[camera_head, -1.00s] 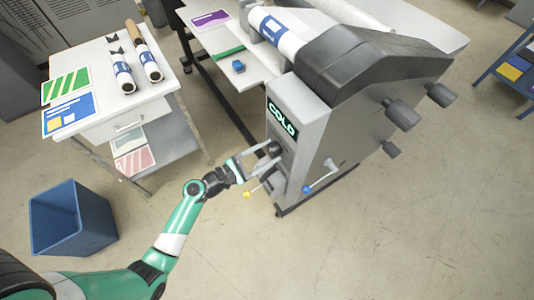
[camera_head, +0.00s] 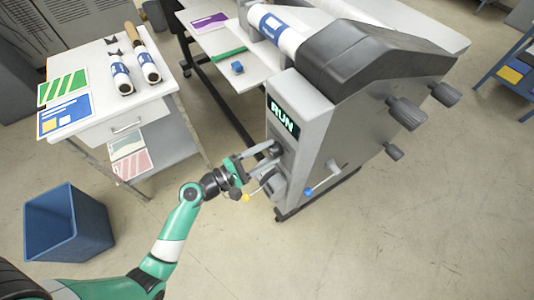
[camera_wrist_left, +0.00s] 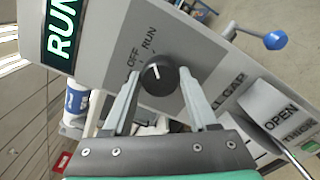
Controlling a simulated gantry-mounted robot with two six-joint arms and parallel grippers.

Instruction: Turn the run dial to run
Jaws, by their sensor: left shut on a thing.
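The run dial (camera_wrist_left: 158,75) is a round black knob with a white pointer mark on the laminator's grey end panel. In the left wrist view its pointer is turned toward the RUN label (camera_wrist_left: 149,39), away from the OFF label (camera_wrist_left: 133,57). The lit display (camera_head: 283,116) above it reads RUN in green. My left gripper (camera_head: 271,154) is at the panel below the display, shut on the dial with one finger on each side. My right gripper is not in view.
A lever with a blue knob (camera_wrist_left: 275,40) and an OPEN-marked part (camera_wrist_left: 277,112) sit near the dial. A yellow-tipped lever (camera_head: 246,198) hangs below my gripper. A white side table (camera_head: 97,86) and blue bin (camera_head: 68,225) stand left. Floor at the lower right is clear.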

